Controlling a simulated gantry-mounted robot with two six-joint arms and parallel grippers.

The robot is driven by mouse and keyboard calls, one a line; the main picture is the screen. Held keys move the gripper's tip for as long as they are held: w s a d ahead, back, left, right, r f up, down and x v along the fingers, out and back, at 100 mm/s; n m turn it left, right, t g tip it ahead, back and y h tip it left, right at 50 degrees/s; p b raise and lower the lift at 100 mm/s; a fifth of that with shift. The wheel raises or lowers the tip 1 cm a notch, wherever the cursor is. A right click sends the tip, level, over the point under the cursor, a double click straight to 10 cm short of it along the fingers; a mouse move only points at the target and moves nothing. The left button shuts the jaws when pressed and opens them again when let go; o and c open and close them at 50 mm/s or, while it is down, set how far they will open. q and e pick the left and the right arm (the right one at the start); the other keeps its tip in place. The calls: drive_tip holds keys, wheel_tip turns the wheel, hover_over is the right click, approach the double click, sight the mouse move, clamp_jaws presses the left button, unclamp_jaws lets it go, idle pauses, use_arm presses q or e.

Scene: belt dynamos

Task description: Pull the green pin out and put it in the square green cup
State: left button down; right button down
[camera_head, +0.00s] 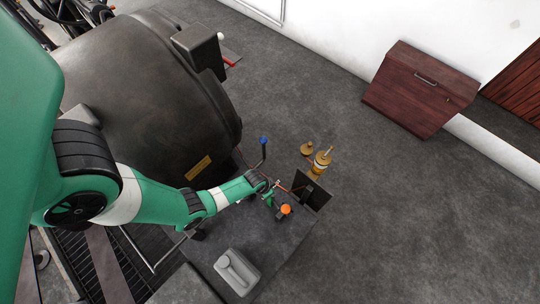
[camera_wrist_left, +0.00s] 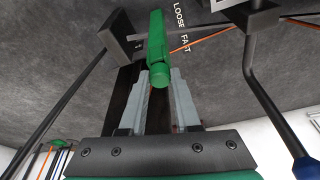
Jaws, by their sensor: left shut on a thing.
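The green pin (camera_wrist_left: 156,45) is a bright green rod in the left wrist view, with its rounded near end between my left gripper's fingers. My left gripper (camera_wrist_left: 160,80) is shut on it. The pin runs beside a dark metal block and crosses a thin grey bar; I cannot tell whether it is still seated. In the head view my left gripper (camera_head: 270,192) is at the far end of the dark bench, and the pin is a small green spot there. I cannot make out a square green cup for certain. My right gripper is not in view.
A blue-knobbed lever (camera_head: 263,141) stands beside my gripper, and an orange knob (camera_head: 285,209) is close by. A dark plate (camera_head: 311,191) and a brass fitting (camera_head: 322,158) lie beyond. A large dark drum (camera_head: 150,90) fills the left.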

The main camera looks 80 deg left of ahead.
use_arm(q)
drive_tip(key=shift+f, duration=0.15)
drive_tip(key=c, duration=0.5)
unclamp_jaws()
drive_tip(key=shift+c, duration=0.2)
drive_tip(key=p+v, duration=0.9)
drive_tip(key=v, duration=0.2)
drive_tip(key=shift+r, duration=0.4)
drive_tip(key=shift+d, duration=0.1)
